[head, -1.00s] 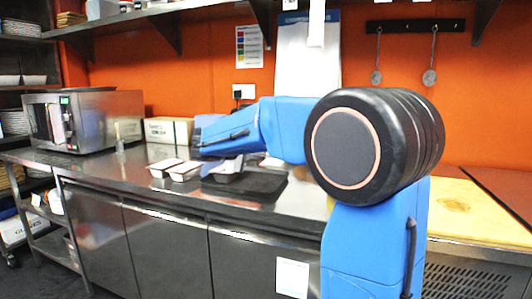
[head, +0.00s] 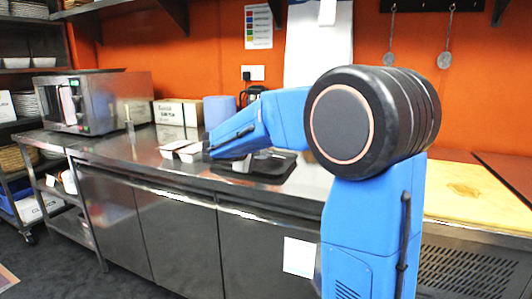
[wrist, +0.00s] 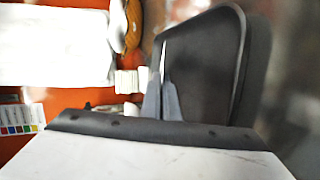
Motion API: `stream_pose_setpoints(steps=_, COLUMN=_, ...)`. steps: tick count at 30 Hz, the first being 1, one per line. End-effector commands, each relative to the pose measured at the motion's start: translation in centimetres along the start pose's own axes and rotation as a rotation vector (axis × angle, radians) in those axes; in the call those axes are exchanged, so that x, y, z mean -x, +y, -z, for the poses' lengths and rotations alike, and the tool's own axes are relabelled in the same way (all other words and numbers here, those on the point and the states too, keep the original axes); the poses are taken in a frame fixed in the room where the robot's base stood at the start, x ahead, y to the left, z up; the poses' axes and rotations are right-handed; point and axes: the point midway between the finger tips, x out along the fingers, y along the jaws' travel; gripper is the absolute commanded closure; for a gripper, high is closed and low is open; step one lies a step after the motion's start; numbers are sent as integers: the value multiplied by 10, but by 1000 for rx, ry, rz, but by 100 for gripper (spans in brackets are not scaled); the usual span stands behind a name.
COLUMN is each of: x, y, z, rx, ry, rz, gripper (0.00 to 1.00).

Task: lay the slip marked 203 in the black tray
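The black tray (head: 277,173) lies on the steel counter, and in the wrist view its raised rim (wrist: 240,48) fills the upper middle right. My gripper (head: 238,163) is low over the tray's left part in the head view, partly hidden by my arm. In the wrist view my gripper (wrist: 162,76) has its two grey fingers close together in front of the tray's interior. A thin pale slip (wrist: 163,52), seen edge-on, stands out between and beyond the fingertips. Its number cannot be read. Whether it touches the tray is unclear.
Two small white containers (head: 188,151) stand just left of the tray. A yellow board (head: 470,190) lies at the right. Counter in front of the containers is clear.

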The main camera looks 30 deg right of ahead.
Motion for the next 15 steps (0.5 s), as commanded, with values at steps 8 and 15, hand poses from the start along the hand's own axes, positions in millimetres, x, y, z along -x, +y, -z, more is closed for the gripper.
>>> stream_pose_setpoints(steps=8, x=0, y=-1, z=0, rx=1, ry=0, rz=0, gripper=100)
stream_pose_setpoints(steps=15, x=0, y=-1, z=0, rx=1, ry=0, rz=0, gripper=77)
